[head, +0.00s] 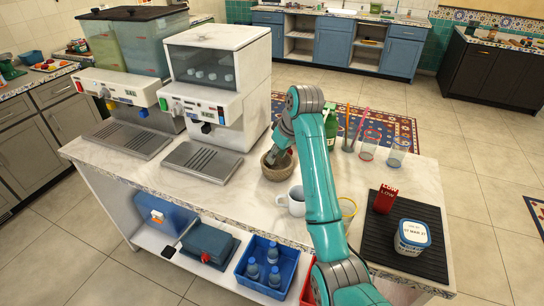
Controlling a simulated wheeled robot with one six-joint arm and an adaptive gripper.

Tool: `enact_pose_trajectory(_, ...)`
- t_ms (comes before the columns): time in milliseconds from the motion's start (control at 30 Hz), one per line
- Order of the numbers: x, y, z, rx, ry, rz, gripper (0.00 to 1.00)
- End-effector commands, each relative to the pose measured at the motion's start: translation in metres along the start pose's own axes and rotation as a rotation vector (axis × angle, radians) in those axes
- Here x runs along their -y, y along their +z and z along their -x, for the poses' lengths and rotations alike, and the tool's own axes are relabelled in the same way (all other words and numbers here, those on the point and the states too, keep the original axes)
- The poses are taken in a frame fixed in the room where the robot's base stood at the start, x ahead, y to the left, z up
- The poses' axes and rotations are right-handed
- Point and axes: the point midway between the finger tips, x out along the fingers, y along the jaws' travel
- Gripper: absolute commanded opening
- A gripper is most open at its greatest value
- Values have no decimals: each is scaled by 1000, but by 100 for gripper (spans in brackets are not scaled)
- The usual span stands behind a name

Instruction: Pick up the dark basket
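A small brown woven basket (277,174) stands upright on the white counter in the head view, right of the drink machines and behind a pale mug. My gripper (277,156) is at the basket, pointing down at its opening from above. Its fingertips overlap the basket's rim and inside in the picture. They are small and dark, so I cannot tell whether they are open or shut, or whether they touch the basket. The basket appears to rest on the counter.
A pale mug (294,202) stands close in front of the basket. A drink machine (212,103) stands to its left. A green bottle (331,125) and glasses (371,144) stand behind my arm.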

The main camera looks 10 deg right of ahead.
Motion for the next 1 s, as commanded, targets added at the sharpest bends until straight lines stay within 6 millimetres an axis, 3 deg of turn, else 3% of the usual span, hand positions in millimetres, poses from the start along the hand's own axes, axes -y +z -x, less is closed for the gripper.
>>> enact_pose_trajectory(1000,6,3,-105,1,0,0,37)
